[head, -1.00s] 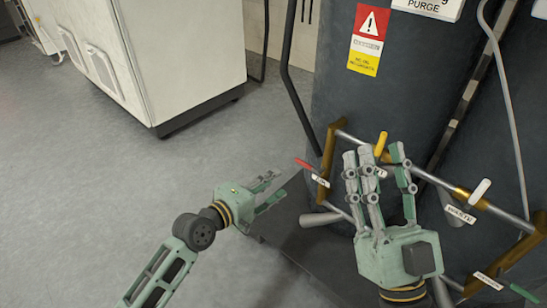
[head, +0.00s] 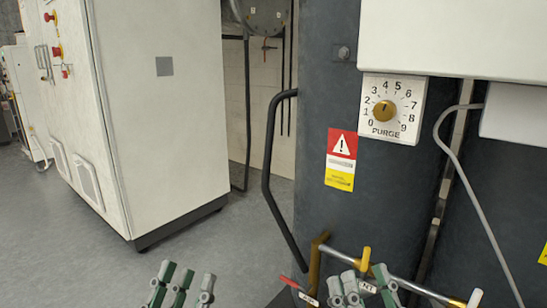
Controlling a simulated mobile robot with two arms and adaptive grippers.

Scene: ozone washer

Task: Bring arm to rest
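In the head view my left gripper (head: 183,283) is at the bottom edge, over the grey floor. Its green fingertips point up and stand apart with nothing between them. My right gripper (head: 363,285) is at the bottom edge, in front of the dark tank (head: 330,215). Its grey and green fingertips are spread and look empty. The palms and wrists of both grippers are cut off below the picture. The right fingertips overlap the pipe with valve handles, and I cannot tell whether they touch it.
A purge dial (head: 384,110) and a warning sign (head: 341,160) are on the tank. A red lever (head: 290,282) and a yellow lever (head: 366,258) sit on the pipe (head: 340,256). A white cabinet (head: 165,130) stands left. The floor (head: 60,250) in front of it is clear.

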